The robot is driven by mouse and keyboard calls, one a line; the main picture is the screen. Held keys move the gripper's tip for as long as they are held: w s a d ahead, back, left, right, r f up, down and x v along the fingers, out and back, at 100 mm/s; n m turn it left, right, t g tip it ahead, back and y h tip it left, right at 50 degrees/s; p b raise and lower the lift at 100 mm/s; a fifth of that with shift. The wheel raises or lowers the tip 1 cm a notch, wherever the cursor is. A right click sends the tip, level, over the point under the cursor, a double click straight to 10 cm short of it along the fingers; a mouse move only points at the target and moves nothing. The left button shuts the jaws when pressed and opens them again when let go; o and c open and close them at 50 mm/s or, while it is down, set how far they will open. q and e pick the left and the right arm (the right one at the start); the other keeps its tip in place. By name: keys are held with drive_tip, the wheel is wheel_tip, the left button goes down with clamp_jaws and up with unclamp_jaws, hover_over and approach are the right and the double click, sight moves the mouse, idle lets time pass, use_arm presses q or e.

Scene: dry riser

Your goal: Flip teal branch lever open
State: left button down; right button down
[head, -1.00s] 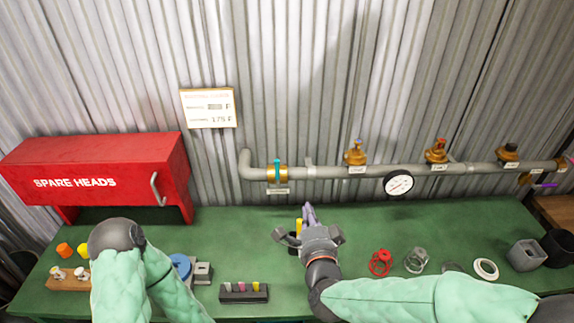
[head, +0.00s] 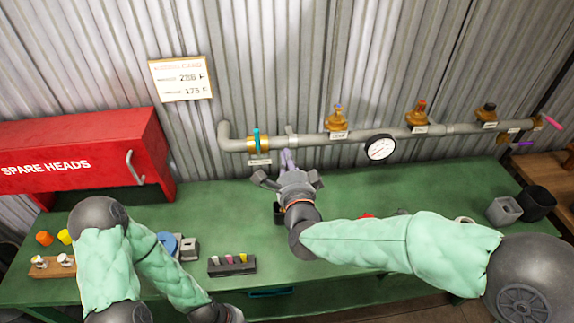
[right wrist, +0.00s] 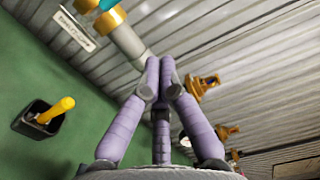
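The teal lever (head: 257,139) stands upright across the grey pipe, on a brass valve (head: 264,144) near the pipe's left end. In the right wrist view only a bit of the teal lever (right wrist: 107,4) shows at the top edge, beside its brass valve (right wrist: 108,20) and white label. My right gripper (head: 287,158) is just right of the lever and in front of the pipe, apart from the lever. Its purple fingers (right wrist: 159,68) meet at the tips in the right wrist view, with nothing seen between them.
The grey pipe (head: 300,140) carries more brass valves and a gauge (head: 380,148). A red cabinet (head: 85,150) stands at left. A black cup (right wrist: 40,122) holding a yellow item sits on the green bench (head: 225,200). My right forearm covers parts of the bench's right side.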

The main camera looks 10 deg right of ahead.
sight(258, 143)
drive_tip(key=w+a, duration=0.1)
drive_tip(key=w, duration=0.1)
drive_tip(key=w+a, duration=0.1)
drive_tip(key=w, duration=0.1)
drive_tip(key=w+a+b, duration=0.1)
drive_tip(key=w+a, duration=0.1)
drive_tip(key=shift+w+a, duration=0.1)
drive_tip(key=shift+w, duration=0.15)
